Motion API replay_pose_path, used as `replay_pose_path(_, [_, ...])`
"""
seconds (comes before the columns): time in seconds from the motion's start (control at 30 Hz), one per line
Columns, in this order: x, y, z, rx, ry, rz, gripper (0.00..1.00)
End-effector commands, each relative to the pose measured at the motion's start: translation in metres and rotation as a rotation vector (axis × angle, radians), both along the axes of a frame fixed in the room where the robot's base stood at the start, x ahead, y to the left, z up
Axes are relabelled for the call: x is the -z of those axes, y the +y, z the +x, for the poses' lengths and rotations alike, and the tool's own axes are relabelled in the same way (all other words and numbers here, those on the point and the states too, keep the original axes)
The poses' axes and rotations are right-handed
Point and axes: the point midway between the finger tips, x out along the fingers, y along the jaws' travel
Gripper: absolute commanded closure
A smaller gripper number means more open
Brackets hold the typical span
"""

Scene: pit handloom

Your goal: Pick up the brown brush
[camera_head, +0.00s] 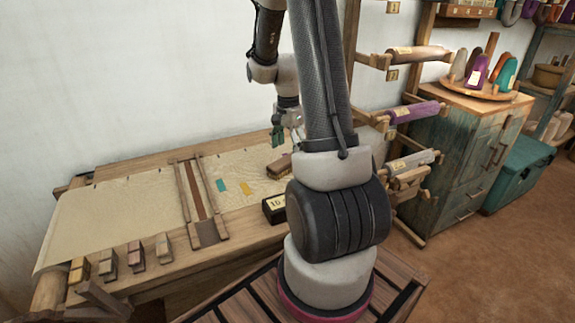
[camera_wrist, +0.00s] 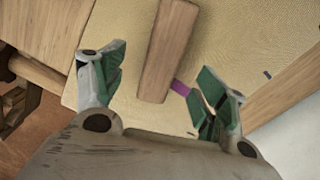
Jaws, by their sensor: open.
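The brown brush (camera_head: 279,167) lies on the cloth-covered loom table, near its right end, in the head view. In the wrist view the brush (camera_wrist: 168,45) is a long brown wooden block whose near end reaches between my green fingers. My gripper (camera_head: 279,137) is open and hangs above the brush, pointing down. In the wrist view my gripper (camera_wrist: 160,78) has one finger to each side of the brush, with a gap on both sides. No contact shows, and the exact height above the brush is hard to tell.
A purple patch (camera_wrist: 180,88) lies beside the brush. A black labelled box (camera_head: 273,208) stands near the front edge. A wooden slatted frame (camera_head: 196,195) crosses the cloth (camera_head: 110,213). Several small blocks (camera_head: 136,257) line the front. Yarn rolls (camera_head: 414,112) stick out at right.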

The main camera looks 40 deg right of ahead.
Motion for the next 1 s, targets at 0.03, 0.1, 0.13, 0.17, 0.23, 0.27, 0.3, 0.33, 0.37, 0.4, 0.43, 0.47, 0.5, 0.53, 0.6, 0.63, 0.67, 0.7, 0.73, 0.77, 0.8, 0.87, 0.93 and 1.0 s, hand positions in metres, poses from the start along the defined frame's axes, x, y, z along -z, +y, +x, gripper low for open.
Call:
replay_pose_path(0.03, [0.006,0.0,0.0,-0.001,0.002,0.001,0.28])
replay_pose_path(0.1, [0.016,0.001,0.0,-0.001,0.003,0.001,0.28])
replay_pose_path(0.13, [0.021,0.001,0.001,-0.002,0.003,0.002,0.28])
replay_pose_path(0.17, [0.026,0.001,0.001,-0.002,0.003,0.002,0.28])
replay_pose_path(0.23, [0.038,0.001,0.002,-0.002,0.003,0.002,0.28])
replay_pose_path(0.27, [0.042,0.001,0.002,-0.002,0.003,0.002,0.28])
replay_pose_path(0.3, [0.047,0.001,0.002,-0.002,0.003,0.002,0.28])
replay_pose_path(0.33, [0.049,0.001,0.002,-0.002,0.002,0.001,0.28])
replay_pose_path(0.37, [0.052,0.001,0.002,-0.003,0.001,0.001,0.28])
replay_pose_path(0.4, [0.054,0.001,0.002,-0.003,0.001,0.0,0.28])
replay_pose_path(0.43, [0.055,0.001,0.002,-0.003,0.001,0.0,0.28])
replay_pose_path(0.47, [0.055,0.001,0.002,-0.003,0.001,0.0,0.28])
replay_pose_path(0.5, [0.055,0.001,0.002,-0.003,0.0,0.0,0.28])
replay_pose_path(0.53, [0.055,0.001,0.002,-0.003,0.0,0.0,0.28])
replay_pose_path(0.6, [0.055,0.001,0.002,-0.003,0.0,0.0,0.28])
replay_pose_path(0.63, [0.054,0.001,0.002,-0.003,0.0,0.0,0.3])
replay_pose_path(0.67, [0.054,0.001,0.002,-0.003,0.0,0.0,0.35])
replay_pose_path(0.7, [0.054,0.001,0.002,-0.003,0.0,0.0,0.42])
replay_pose_path(0.73, [0.054,0.001,0.002,-0.003,0.0,0.0,0.48])
replay_pose_path(0.77, [0.054,0.001,0.002,-0.003,0.0,0.0,0.53])
replay_pose_path(0.8, [0.054,0.001,0.002,-0.003,0.0,0.0,0.6])
replay_pose_path(0.87, [0.054,0.001,0.002,-0.003,0.0,0.0,0.71])
replay_pose_path(0.93, [0.054,0.001,0.002,-0.003,0.0,0.0,0.79])
replay_pose_path(1.0, [0.054,0.001,0.002,-0.003,0.0,0.0,0.79])
